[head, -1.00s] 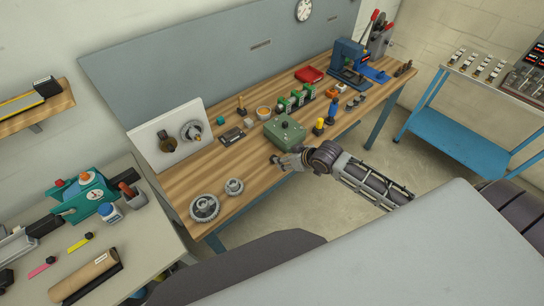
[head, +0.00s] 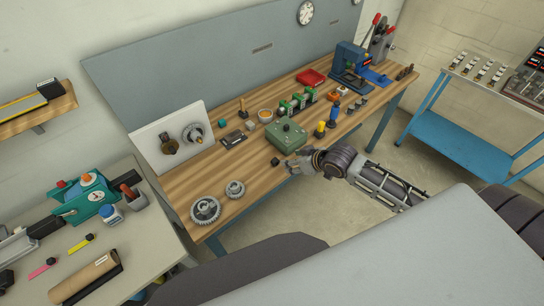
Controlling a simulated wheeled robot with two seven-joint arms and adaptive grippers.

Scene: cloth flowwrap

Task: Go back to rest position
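My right gripper (head: 291,168) hangs over the front edge of the wooden workbench (head: 250,181), its arm coming in from the right. A small black block (head: 275,161) lies on the bench just left of the fingertips, with a small gap between them. The fingers are too small to tell whether they are open or shut; I see nothing held. My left gripper is not in view.
A green box (head: 286,137) stands on the bench behind the gripper. Two grey gears (head: 205,209) lie at the bench's near left. A blue press (head: 350,62) stands at the far end. Floor in front of the bench is free.

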